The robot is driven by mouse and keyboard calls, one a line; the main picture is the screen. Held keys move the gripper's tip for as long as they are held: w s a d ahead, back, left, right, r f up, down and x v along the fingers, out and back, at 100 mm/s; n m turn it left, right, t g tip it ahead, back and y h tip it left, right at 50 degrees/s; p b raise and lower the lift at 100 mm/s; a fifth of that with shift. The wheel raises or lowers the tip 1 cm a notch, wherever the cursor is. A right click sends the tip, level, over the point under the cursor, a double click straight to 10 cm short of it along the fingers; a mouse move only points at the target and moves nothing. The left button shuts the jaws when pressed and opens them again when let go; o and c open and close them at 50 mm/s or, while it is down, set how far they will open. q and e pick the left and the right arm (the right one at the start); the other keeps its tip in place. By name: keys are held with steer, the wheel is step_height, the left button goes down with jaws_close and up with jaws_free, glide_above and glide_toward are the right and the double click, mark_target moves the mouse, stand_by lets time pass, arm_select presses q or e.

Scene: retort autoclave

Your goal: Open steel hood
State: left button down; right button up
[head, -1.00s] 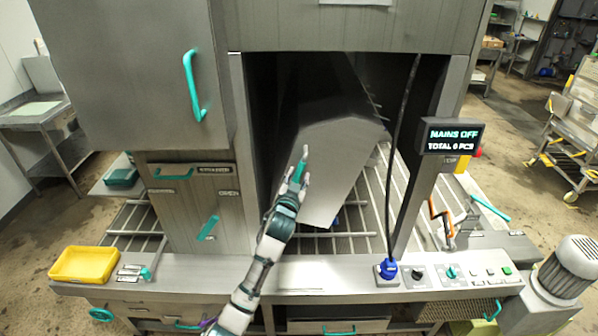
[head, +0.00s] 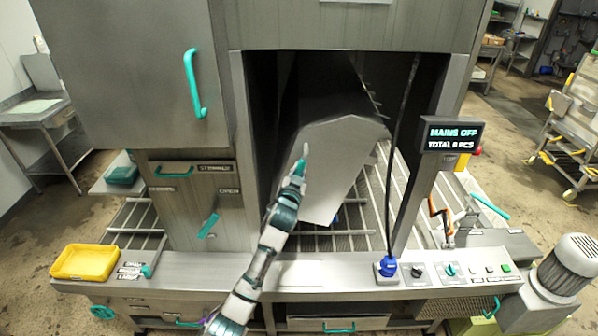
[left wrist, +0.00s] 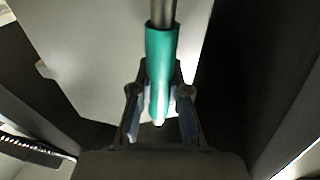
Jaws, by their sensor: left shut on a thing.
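The steel hood (head: 338,165) is a long grey angular cover inside the machine's opening, above a slatted bed. It sits tilted, with a gap under its front face. Its teal handle (left wrist: 161,50) shows in the left wrist view, with a bare metal rod at its upper end. My left gripper (head: 299,168) is at the left part of the hood's front face. In the left wrist view the fingers (left wrist: 160,108) close around the handle's near end. In the head view the gripper hides most of the handle. My right gripper is not in view.
A control ledge (head: 330,278) runs across the front, with a blue plug (head: 388,267) and a hanging black cable. A display (head: 452,134) reads "MAINS OFF". A yellow tray (head: 86,262) sits at left. Posts bound the opening on both sides.

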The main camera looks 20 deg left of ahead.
arm_select(q)
steer(key=shift+m, duration=0.8)
steer(key=d+f, duration=0.2)
steer(key=d, duration=0.1)
steer(key=shift+w+f, duration=0.2)
steer(key=shift+w, duration=0.2)
steer(key=shift+w+d+f+g, duration=0.1)
steer(key=shift+d+f+g, duration=0.05)
steer(key=shift+d+g, duration=0.15)
steer(key=shift+d, duration=0.35)
steer(key=c, duration=1.2)
jaws_free()
steer(key=shift+c, duration=0.2)
steer(key=shift+o, duration=0.5)
steer(key=shift+a, duration=0.45)
steer(key=shift+d, duration=0.1)
